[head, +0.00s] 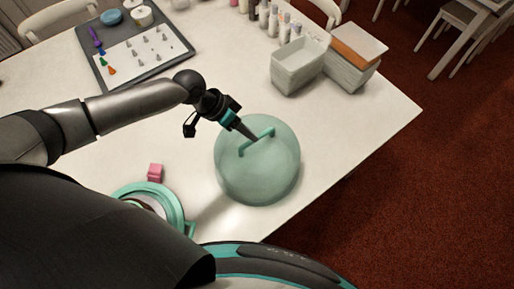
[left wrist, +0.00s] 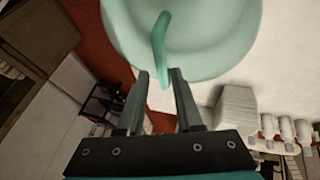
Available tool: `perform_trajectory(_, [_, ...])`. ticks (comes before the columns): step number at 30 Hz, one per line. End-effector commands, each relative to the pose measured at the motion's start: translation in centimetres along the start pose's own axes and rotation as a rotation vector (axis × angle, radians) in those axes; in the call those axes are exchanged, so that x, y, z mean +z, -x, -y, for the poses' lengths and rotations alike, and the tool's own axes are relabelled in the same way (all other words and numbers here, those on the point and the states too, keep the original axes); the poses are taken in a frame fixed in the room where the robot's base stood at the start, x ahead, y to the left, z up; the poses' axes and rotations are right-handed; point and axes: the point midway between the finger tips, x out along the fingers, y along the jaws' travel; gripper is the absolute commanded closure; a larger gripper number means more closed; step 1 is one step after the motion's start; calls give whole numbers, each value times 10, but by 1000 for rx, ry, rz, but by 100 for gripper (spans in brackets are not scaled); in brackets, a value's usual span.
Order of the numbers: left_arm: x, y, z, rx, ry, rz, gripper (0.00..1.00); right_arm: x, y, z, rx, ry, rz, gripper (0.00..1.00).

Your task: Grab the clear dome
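The clear dome (head: 258,180) is a greenish, see-through cover with a teal bar handle (head: 264,134) on top. It stands on the white table, right of centre. My left gripper (head: 253,137) reaches down to the handle from the upper left. In the left wrist view, the dome (left wrist: 205,55) fills the top and its handle (left wrist: 160,45) comes down to between my fingertips (left wrist: 160,76). The fingers are apart, with gaps seen beside the handle, so the gripper looks open around its end. My right gripper is not in view.
A teal-rimmed round stand (head: 184,213) and a pink block (head: 155,172) are left of the dome. White baskets (head: 298,70) and several bottles (head: 284,28) stand behind it. A grey tray with piping tips (head: 178,44) is at the back left. The table's right edge is close to the dome.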

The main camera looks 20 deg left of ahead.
Motion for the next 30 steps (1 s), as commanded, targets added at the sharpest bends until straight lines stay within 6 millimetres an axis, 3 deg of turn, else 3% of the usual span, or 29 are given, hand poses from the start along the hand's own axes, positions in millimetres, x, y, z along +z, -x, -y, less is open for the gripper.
perform_trajectory(13, [-2,-46,2,1,1,0,65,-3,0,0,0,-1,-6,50])
perform_trajectory(23, [-2,-52,2,0,0,0,65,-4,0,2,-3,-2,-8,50])
perform_trajectory(30, [-2,-52,2,0,0,0,90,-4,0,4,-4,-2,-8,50])
